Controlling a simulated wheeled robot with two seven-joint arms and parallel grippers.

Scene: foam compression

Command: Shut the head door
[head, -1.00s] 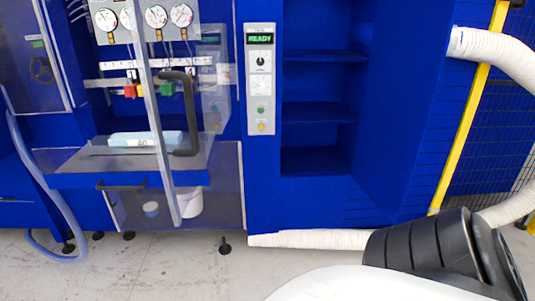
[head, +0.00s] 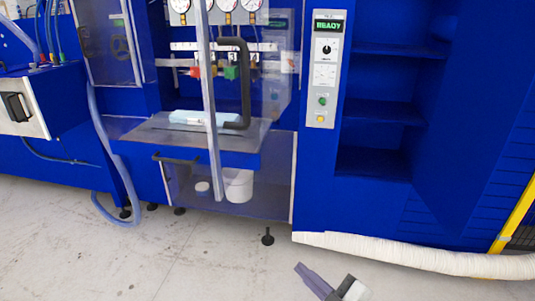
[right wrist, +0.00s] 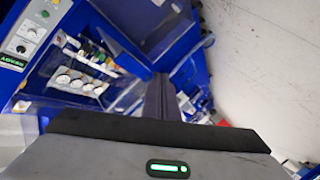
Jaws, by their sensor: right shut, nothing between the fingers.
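The head door is a clear panel with a grey metal edge post (head: 209,100) and a black bar handle (head: 245,85). It stands open, its edge swung out in front of the blue machine's bay. My right gripper (head: 301,269) is at the bottom of the head view, low over the floor, in front of the machine and apart from the door. Its fingers also show in the right wrist view (right wrist: 160,80), closed together with nothing between them. My left gripper is out of view.
A blue work shelf with a grey top (head: 150,132) holds a light blue item (head: 190,117). A panel (head: 327,65) reads READY. A white hose (head: 420,257) runs along the floor at right. A blue hose (head: 118,165) hangs at left. The floor (head: 150,260) in front is clear.

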